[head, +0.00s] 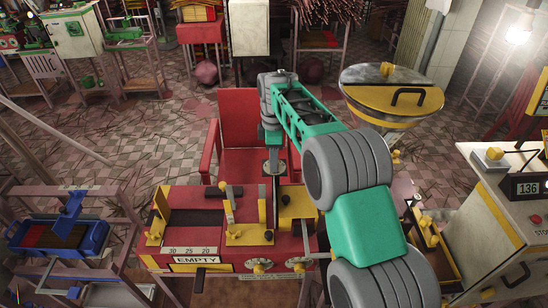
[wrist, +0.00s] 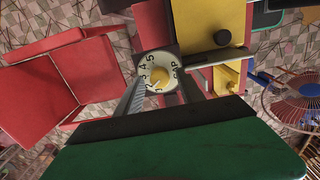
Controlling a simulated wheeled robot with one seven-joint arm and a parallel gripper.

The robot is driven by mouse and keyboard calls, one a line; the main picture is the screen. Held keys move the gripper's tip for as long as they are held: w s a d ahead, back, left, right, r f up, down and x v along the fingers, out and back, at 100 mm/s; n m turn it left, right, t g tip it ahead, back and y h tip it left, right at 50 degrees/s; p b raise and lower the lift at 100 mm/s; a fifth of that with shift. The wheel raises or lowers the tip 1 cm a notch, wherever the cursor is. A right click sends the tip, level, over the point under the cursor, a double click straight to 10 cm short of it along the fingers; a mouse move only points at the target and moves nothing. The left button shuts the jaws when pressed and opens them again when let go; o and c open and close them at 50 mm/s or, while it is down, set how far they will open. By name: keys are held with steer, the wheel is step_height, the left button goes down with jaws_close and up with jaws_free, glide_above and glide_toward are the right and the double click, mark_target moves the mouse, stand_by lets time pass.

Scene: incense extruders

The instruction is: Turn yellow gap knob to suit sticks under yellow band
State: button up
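The yellow gap knob (wrist: 161,77) sits at the centre of a round white dial (wrist: 147,66) in the wrist view. The dial carries numbers up to 5 and the letters GAP at its right side. Where the knob points is too small to tell. My gripper (wrist: 158,88) has its grey fingers spread, one on each side of the dial, with the knob between them. I cannot tell whether they touch it. In the head view my arm hangs over the red extruder bench (head: 240,255), and the knob cannot be made out. I cannot make out sticks under a yellow band.
The bench bears yellow parts, 30-25-20 markings and an EMPTY label (head: 196,260). A red chair (head: 242,110) stands behind it. A round yellow-banded drum (head: 392,95) is at the back right. A cabinet with a 136 display (head: 527,188) is at the right, a blue tray (head: 60,236) at the left.

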step_height(320, 180, up, 8)
steer(key=shift+f+b, duration=0.1)
steer(key=shift+b, duration=0.5)
steer(key=s+d+r+m+t, duration=0.1)
steer(key=s+d+r+m, duration=0.1)
steer(key=s+d+m, duration=0.4)
steer(key=s+d+r+m+t, duration=0.1)
steer(key=s+d+r+m, duration=0.25)
steer(key=s, duration=0.45)
steer(key=s+d+f+m+t, duration=0.1)
steer(key=s+d+f+m, duration=0.1)
steer(key=s, duration=0.4)
steer(key=s+d+f+m+t, duration=0.1)
steer(key=s+d+f+m, duration=0.1)
steer(key=s+f+m, duration=0.3)
steer(key=s+m, duration=0.1)
steer(key=s, duration=0.1)
steer(key=shift+s+f, duration=0.3)
